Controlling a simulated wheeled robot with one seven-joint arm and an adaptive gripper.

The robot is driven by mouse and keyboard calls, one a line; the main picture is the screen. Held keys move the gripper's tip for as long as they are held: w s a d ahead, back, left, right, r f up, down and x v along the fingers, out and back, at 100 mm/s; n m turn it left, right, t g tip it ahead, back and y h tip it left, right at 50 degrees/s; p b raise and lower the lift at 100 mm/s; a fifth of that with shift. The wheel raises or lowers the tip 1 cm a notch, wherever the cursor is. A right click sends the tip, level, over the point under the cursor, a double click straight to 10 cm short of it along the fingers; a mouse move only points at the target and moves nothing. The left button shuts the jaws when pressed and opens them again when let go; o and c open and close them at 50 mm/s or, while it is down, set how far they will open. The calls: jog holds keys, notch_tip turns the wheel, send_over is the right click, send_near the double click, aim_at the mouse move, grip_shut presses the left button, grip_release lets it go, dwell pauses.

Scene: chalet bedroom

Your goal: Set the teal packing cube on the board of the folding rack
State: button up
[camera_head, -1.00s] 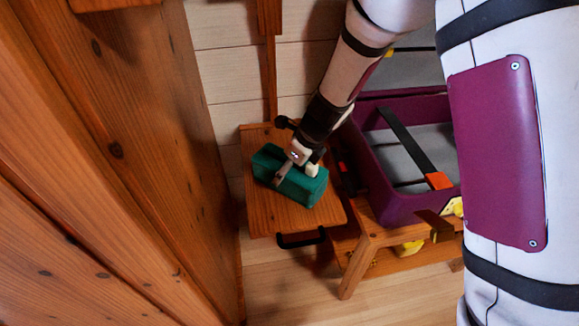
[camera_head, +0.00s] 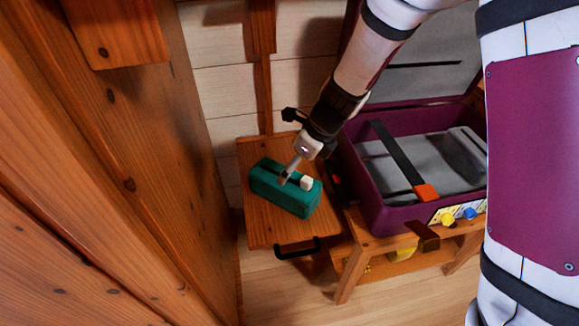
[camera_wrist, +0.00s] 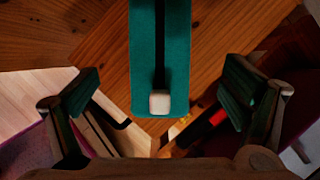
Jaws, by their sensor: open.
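The teal packing cube (camera_head: 286,196) lies flat on the wooden board (camera_head: 268,231) of the folding rack, within its edges. A dark strip and a pale tab (camera_head: 306,183) show on its top. In the wrist view the cube (camera_wrist: 146,60) runs down the upper middle, with the tab (camera_wrist: 160,102) near its end. My gripper (camera_head: 289,172) is just above the cube. In the wrist view my gripper (camera_wrist: 162,92) has its fingers spread wide, one on each side of the cube, with gaps and nothing held.
An open purple suitcase (camera_head: 394,219) with a dark strap (camera_head: 400,155) stands on the wooden rack (camera_head: 352,268) right of the board. A black handle (camera_head: 298,249) sits at the board's front edge. A wooden wall or cabinet (camera_head: 150,190) rises close on the left.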

jog(key=shift+p+v, duration=0.5)
jog(key=shift+v, duration=1.1)
jog(key=s+d+r+n+g, duration=0.1)
jog(key=s+d+r+n, duration=0.3)
jog(key=s+r+n, duration=0.3)
jog(key=s+d+r+n, duration=0.4)
jog(key=s+r+n, duration=0.2)
jog(key=s+r, duration=0.25)
jog(key=s+d+r+n+h, duration=0.1)
jog(key=s+d+n+h, duration=0.1)
jog(key=s+d+n, duration=0.3)
jog(key=s+d+r+n+h, duration=0.2)
jog(key=s+d+n, duration=0.3)
jog(key=s, duration=0.9)
jog(key=shift+d+n+g, duration=0.4)
jog(key=shift+d, duration=0.55)
